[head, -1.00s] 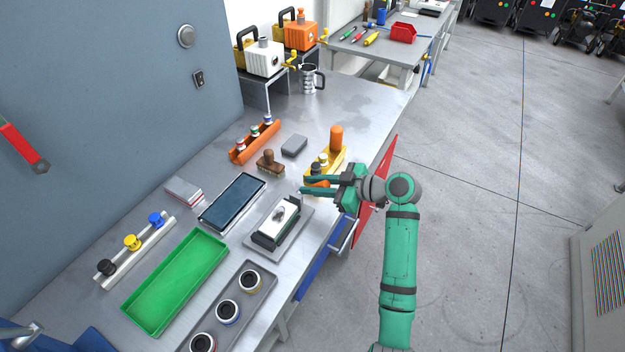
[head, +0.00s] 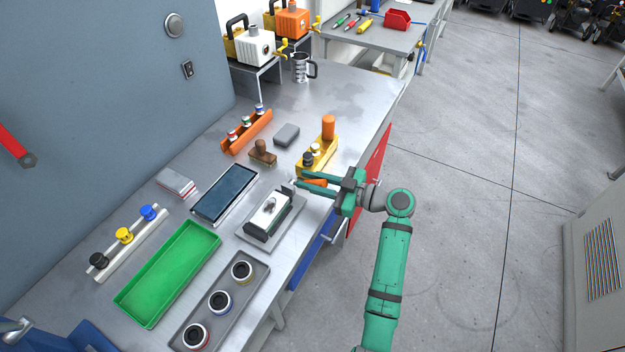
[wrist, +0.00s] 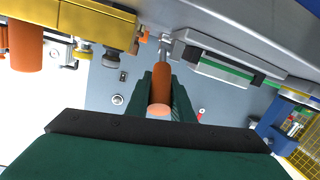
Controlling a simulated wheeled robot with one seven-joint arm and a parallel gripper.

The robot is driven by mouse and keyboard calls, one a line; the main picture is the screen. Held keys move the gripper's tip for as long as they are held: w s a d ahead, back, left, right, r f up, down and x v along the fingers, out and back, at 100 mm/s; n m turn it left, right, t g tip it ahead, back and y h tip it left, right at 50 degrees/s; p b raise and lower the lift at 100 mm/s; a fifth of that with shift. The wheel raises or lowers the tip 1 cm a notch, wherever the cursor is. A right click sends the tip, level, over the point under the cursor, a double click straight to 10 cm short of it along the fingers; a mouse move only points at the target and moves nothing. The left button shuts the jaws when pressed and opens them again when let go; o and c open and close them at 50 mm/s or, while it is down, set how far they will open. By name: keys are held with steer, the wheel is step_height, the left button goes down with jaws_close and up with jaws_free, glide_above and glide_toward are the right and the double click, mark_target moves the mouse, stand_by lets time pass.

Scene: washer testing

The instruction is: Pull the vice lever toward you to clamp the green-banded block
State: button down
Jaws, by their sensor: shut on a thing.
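The vice (head: 262,238) stands on the bench with a pale-topped block (head: 270,209) between its dark jaws. In the wrist view a green band (wrist: 232,73) shows along the block's side, beside the grey vice body (wrist: 215,47). The lever has an orange handle (head: 316,182), which points at the camera in the wrist view (wrist: 159,92). My gripper (head: 308,181) is shut on this handle at the vice's far right corner, its green fingers on either side. I cannot tell whether the jaws touch the block.
A yellow holder (head: 310,166) with an orange post stands close behind my gripper. A brown-handled stamp (head: 262,153), a dark tablet (head: 224,192), a green tray (head: 168,272) and a grey tray (head: 248,290) of round pieces lie around the vice.

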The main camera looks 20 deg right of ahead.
steer(key=c, duration=1.6)
jaws_free()
steer(key=shift+o, duration=0.2)
steer(key=v, duration=1.1)
steer(key=shift+w+a, duration=0.1)
steer(key=shift+w, duration=0.05)
